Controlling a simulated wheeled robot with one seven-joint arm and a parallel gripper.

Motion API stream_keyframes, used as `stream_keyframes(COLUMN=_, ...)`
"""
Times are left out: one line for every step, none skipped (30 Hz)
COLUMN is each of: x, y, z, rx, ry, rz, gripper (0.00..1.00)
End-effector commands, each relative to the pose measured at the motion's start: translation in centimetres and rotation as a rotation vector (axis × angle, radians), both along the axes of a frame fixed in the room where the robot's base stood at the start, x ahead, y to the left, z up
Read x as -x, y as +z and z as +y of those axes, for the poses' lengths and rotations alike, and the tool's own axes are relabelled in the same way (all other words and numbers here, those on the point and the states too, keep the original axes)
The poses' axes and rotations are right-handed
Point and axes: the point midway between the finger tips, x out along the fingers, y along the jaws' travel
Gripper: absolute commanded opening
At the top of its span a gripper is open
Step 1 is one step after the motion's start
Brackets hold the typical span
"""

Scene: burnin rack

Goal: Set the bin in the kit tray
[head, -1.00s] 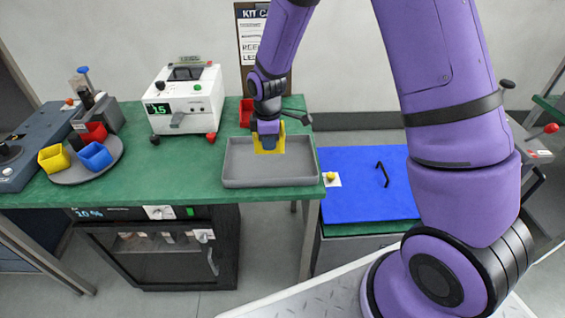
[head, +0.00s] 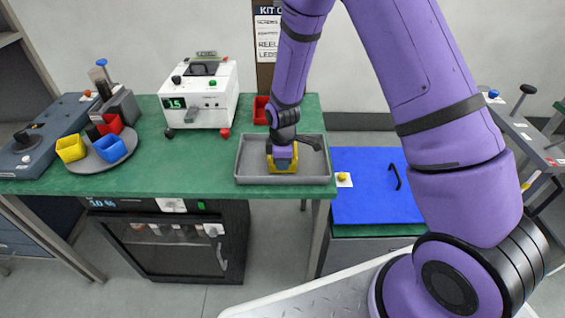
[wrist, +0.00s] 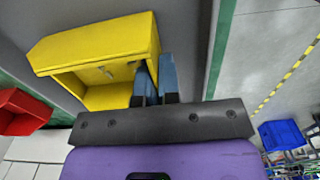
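The kit tray (head: 317,166) is a shallow grey tray at the right end of the green bench in the head view. The yellow bin (head: 283,166) is inside its walls, near the middle. The bin also shows in the wrist view (wrist: 105,45), with its opening facing the camera. My gripper (head: 283,152) is above the bin. In the wrist view its two fingers (wrist: 157,85) are close together, on either side of one wall of the bin. I cannot tell whether the bin's underside touches the tray floor.
A red bin (head: 261,110) stands just behind the tray. A white tester (head: 200,95) stands to the left. A round turntable (head: 103,164) holds yellow, red and blue bins at far left. A blue-topped cabinet (head: 372,190) is right of the bench.

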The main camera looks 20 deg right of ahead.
Motion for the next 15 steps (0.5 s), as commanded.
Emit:
stream_keyframes(x=0.01, y=-0.07, z=0.0, rx=0.0, ry=0.0, rz=0.0, gripper=0.0)
stream_keyframes(x=0.01, y=-0.15, z=-0.01, rx=0.0, ry=0.0, rz=0.0, gripper=0.0)
stream_keyframes(x=0.01, y=-0.27, z=-0.01, rx=0.0, ry=0.0, rz=0.001, gripper=0.0)
stream_keyframes(x=0.01, y=-0.3, z=-0.01, rx=0.0, ry=-0.001, rz=0.0, gripper=0.06)
stream_keyframes(x=0.0, y=-0.27, z=-0.01, rx=0.0, ry=0.0, rz=0.0, gripper=0.13)
stream_keyframes(x=0.0, y=-0.26, z=-0.01, rx=0.0, ry=0.0, rz=0.0, gripper=0.22)
stream_keyframes(x=0.01, y=-0.26, z=-0.01, rx=0.0, ry=0.0, rz=0.0, gripper=0.29)
stream_keyframes(x=0.01, y=-0.25, z=-0.01, rx=0.0, ry=0.0, rz=0.0, gripper=0.29)
stream_keyframes(x=0.01, y=-0.25, z=-0.01, rx=0.0, ry=0.0, rz=0.0, gripper=0.29)
stream_keyframes(x=0.01, y=-0.25, z=-0.01, rx=0.0, ry=0.0, rz=0.0, gripper=0.29)
stream_keyframes(x=0.01, y=-0.25, z=-0.01, rx=0.0, ry=0.0, rz=0.0, gripper=0.29)
stream_keyframes(x=0.01, y=-0.25, z=0.0, rx=0.0, ry=0.0, rz=0.0, gripper=0.29)
stream_keyframes(x=0.01, y=-0.25, z=0.0, rx=0.0, ry=0.0, rz=0.0, gripper=0.29)
stream_keyframes(x=0.01, y=-0.24, z=-0.01, rx=0.0, ry=0.0, rz=0.0, gripper=0.29)
stream_keyframes(x=0.01, y=-0.21, z=0.0, rx=0.0, ry=0.0, rz=0.0, gripper=0.29)
